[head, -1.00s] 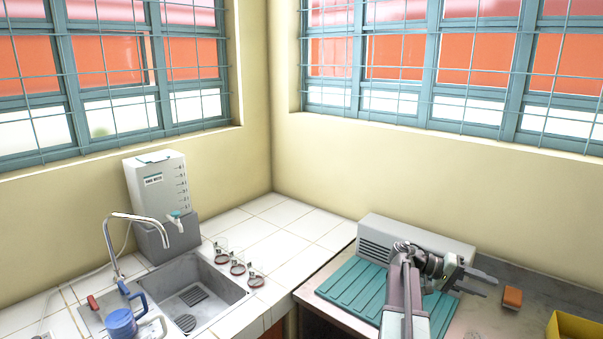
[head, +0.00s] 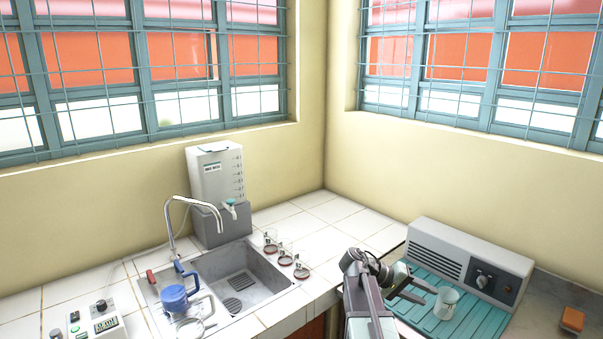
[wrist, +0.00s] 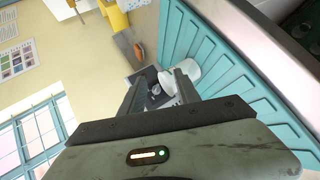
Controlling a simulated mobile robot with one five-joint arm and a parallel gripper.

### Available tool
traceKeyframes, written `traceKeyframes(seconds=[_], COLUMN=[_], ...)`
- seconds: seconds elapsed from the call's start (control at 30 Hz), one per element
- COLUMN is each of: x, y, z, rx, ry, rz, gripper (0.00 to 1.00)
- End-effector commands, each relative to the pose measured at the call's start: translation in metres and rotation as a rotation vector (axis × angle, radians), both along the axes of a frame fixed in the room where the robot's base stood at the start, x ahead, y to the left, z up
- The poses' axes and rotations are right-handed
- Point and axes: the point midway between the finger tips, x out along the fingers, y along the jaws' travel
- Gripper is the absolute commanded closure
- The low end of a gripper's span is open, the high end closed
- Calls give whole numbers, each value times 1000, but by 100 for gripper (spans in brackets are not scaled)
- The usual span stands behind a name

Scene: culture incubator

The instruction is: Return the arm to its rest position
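My gripper (head: 428,296) is at the lower right of the head view, above the teal ribbed mat (head: 490,325). Its two fingers stand apart. In the wrist view my gripper (wrist: 160,88) also shows parted fingers with nothing visibly clamped between them. A white beaker (head: 447,303) stands upright on the mat, just right of the fingertips in the head view. In the wrist view the beaker (wrist: 188,72) lies beyond the right finger, which hides part of it. I cannot tell if they touch.
A grey box with a dial (head: 484,262) stands behind the mat. An orange block (head: 572,319) lies to its right.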

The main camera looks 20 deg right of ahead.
Motion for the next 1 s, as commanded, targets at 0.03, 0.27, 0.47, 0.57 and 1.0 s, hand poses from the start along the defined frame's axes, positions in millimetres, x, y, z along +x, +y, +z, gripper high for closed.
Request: traceKeyframes(seconds=[0.03, 0.27, 0.47, 0.57, 1.0], x=[13, 45, 26, 18, 21], y=[40, 225, 358, 392, 406], z=[-16, -90, -130, -135, -136], rx=[65, 470, 874, 1028, 1102], ry=[-18, -75, -113, -139, -146], rz=[62, 306, 430, 446, 474], gripper=[61, 61, 61, 61, 61])
